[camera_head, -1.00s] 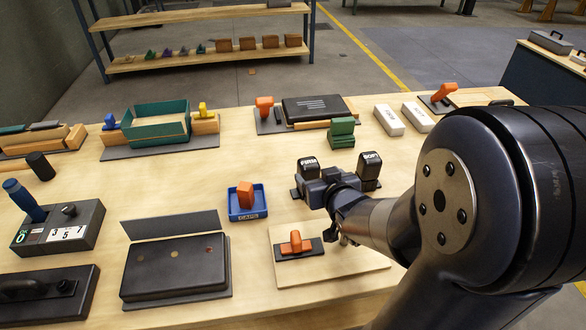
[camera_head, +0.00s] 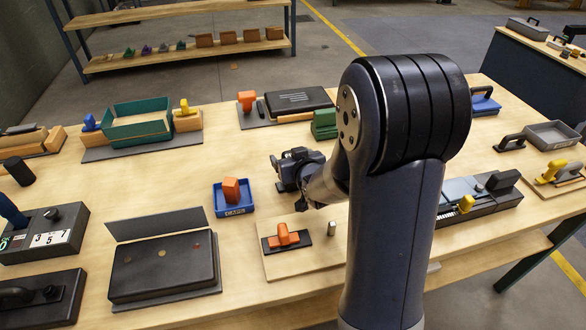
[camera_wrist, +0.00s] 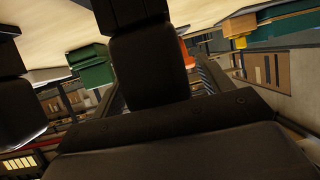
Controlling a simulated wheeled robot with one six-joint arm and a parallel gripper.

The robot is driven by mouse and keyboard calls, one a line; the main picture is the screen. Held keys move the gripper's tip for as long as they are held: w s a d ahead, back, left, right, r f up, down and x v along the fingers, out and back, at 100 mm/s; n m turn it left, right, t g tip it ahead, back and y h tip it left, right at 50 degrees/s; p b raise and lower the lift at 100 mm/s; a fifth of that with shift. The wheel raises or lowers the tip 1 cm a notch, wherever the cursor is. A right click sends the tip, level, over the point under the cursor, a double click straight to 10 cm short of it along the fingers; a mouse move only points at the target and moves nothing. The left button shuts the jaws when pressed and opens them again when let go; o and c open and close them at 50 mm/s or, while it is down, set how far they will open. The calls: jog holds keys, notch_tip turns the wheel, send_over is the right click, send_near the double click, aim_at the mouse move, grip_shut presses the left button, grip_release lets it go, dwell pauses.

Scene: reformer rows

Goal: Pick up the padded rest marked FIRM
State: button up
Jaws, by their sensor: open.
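My gripper (camera_head: 297,168) is open, low over the middle of the bench. In the wrist view, tilted and roughly upside down, a dark padded rest (camera_wrist: 148,68) on a narrower post stands close in front of my gripper (camera_wrist: 160,85), seemingly between its spread fingers; contact cannot be told. By its place it looks like the rest marked FIRM, but no label shows now. A second dark padded rest (camera_wrist: 15,112) is at the left edge of the wrist view, apart from the fingers. In the head view my gripper and arm hide most or all of both rests.
A blue tray (camera_head: 221,206) with an orange block lies left of my gripper. A green block (camera_head: 324,124) stands behind it. A board with an orange-handled piece (camera_head: 285,236) and a small metal cylinder (camera_head: 332,228) lies in front. A dark slide unit (camera_head: 480,205) is to the right.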

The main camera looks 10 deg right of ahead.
jog(key=shift+w+f, duration=0.1)
jog(key=shift+w, duration=0.15)
